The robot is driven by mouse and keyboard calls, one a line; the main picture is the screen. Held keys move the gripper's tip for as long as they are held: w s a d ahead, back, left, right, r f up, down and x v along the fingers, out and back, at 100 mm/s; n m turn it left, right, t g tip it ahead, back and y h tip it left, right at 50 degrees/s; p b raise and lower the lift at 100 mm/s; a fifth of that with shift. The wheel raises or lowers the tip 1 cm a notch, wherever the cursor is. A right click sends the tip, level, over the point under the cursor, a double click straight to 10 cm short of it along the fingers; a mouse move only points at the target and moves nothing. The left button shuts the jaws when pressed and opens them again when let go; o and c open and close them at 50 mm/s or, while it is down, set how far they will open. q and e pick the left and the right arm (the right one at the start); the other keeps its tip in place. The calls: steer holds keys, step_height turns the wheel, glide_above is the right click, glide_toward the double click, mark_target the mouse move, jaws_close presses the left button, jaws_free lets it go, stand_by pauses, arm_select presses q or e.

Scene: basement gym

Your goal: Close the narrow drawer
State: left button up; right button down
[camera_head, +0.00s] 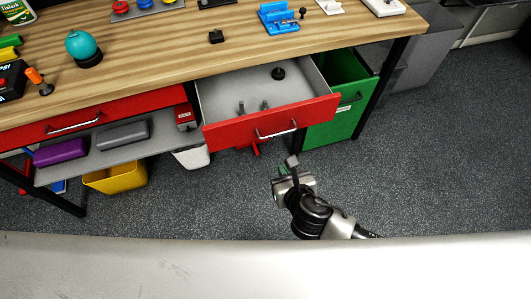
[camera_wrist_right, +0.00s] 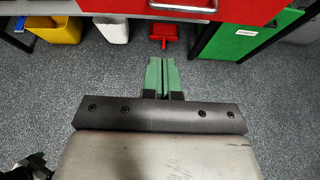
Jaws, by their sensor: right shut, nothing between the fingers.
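The narrow drawer (camera_head: 270,126) has a red front with a silver bar handle (camera_head: 277,130). It stands pulled out from under the wooden workbench in the head view, with a few small dark items inside. The right wrist view shows its red front (camera_wrist_right: 220,8) and handle at the top edge. My right gripper (camera_head: 290,163) is in front of and below the drawer, apart from it. Its green fingers (camera_wrist_right: 163,75) are shut together with nothing between them.
The workbench top (camera_head: 180,55) holds several objects. A wide red drawer (camera_head: 90,118) and a grey shelf (camera_head: 80,165) are at left. A green cabinet (camera_head: 335,122) stands right of the narrow drawer. A yellow bin (camera_head: 117,178) is below. The carpet in front is clear.

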arm_select(q)
steer(key=shift+w+d+f+b, duration=0.15)
steer(key=shift+d+f+b, duration=0.25)
steer(key=shift+f+b, duration=0.05)
arm_select(e)
steer(key=r+x, duration=0.1)
steer(key=x, duration=1.2)
steer(key=shift+w, duration=0.65)
steer(key=shift+a, duration=0.15)
